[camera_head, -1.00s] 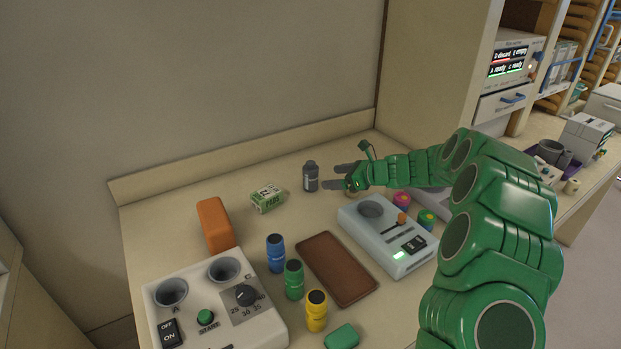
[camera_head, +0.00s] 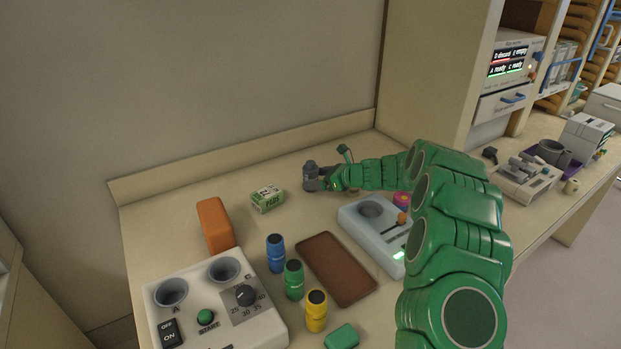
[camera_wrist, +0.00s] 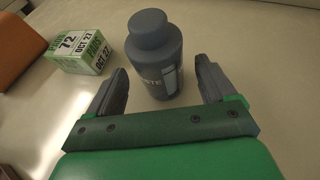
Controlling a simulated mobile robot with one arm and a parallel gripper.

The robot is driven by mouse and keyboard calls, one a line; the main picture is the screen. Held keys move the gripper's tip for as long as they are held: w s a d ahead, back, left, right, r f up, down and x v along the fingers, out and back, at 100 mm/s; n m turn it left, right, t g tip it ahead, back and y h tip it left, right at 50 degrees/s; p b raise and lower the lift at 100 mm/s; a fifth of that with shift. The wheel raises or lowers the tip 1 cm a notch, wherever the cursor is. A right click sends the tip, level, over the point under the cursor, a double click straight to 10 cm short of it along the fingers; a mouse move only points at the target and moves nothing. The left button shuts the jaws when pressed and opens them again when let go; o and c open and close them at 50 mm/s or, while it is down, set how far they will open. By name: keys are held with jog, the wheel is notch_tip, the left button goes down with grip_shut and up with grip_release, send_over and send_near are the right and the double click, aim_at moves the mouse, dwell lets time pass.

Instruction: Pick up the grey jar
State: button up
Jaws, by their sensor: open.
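The grey jar (camera_head: 309,168) stands upright at the back of the counter, partly hidden by my gripper in the head view. In the wrist view the jar (camera_wrist: 155,60) has a rounded cap and pale lettering on its side. My gripper (camera_head: 318,180) is at the jar, reaching in from the right. In the wrist view my gripper (camera_wrist: 160,82) is open, with one dark finger on each side of the jar's lower body. A gap shows between the left finger and the jar, and a smaller-looking one on the right.
A green-and-white box (camera_head: 267,198) stands left of the jar, with an orange block (camera_head: 215,224) further left. Blue (camera_head: 276,253), green (camera_head: 294,279) and yellow (camera_head: 316,311) vials stand in front by a brown tray (camera_head: 337,268). A pale device (camera_head: 372,236) sits below my arm.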

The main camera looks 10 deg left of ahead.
aim_at(307, 178)
jog(key=shift+x, duration=2.2)
jog(key=c, duration=1.1)
